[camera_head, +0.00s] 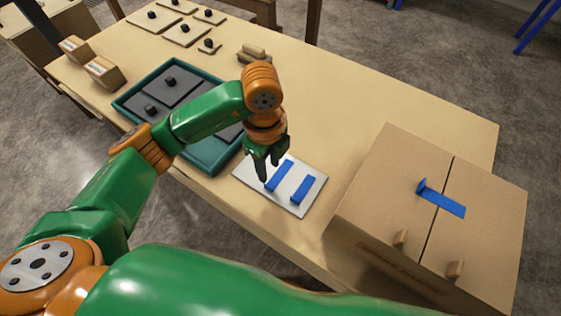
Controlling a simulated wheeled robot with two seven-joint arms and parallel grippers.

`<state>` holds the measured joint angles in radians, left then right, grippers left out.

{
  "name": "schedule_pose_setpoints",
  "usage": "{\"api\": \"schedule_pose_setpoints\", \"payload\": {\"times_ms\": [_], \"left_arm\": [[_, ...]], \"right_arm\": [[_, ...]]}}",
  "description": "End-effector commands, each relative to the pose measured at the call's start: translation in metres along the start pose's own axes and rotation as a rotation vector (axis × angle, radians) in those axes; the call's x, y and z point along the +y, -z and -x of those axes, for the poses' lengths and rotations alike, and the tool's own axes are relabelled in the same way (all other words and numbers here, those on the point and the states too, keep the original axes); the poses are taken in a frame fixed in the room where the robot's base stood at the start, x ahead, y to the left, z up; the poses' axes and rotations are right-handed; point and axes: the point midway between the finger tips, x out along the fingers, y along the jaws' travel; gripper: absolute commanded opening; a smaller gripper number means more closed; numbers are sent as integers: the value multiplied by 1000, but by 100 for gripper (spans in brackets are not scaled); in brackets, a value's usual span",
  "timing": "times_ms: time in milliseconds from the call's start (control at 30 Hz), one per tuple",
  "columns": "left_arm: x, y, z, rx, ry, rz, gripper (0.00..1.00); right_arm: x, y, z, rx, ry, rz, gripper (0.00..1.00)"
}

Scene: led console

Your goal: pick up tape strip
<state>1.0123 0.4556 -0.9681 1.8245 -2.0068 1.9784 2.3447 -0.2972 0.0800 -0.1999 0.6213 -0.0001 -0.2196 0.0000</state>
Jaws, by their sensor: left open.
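Two blue tape strips lie side by side on a white board near the table's front edge: a left strip (279,176) and a right strip (302,190). The white board (287,208) lies flat on the table. My left gripper (268,170) is open and points down over the board's left part, at the left strip. Its fingers cover part of that strip's surroundings, and I cannot tell whether they touch it. Another blue strip (443,202) lies across the seam on top of a cardboard box (393,168), its left end bent up. My right gripper is not in view.
A green tray (126,101) with dark panels stands left of the board, under my left arm. Wooden panels with black knobs (186,35), small boxes (104,72) and wooden blocks (253,54) lie farther back. The table's back right is clear.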

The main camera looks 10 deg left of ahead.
Motion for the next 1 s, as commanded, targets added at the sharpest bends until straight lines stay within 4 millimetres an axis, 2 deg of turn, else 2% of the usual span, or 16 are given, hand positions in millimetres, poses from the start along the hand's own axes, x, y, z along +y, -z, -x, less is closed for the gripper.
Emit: {"api": "schedule_pose_setpoints", "payload": {"times_ms": [167, 333, 433, 600, 633, 767, 800, 1000], "left_arm": [[2, -2, -24, -7, -10, 7, 42], [1, -3, -58, -5, -8, 4, 42], [0, -3, -68, -5, -5, 2, 42], [0, -2, -69, -4, -3, 1, 42], [0, -2, -68, -4, -3, 1, 40], [0, -2, -68, -3, -3, 1, 5], [0, -2, -68, -3, -3, 1, 0], [0, -2, -68, -3, -3, 1, 0]], "right_arm": [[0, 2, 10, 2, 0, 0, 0], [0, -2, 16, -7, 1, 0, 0], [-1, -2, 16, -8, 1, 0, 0], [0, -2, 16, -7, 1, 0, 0], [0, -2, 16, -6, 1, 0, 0], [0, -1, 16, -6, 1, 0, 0], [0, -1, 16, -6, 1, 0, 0], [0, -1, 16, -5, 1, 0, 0]]}}
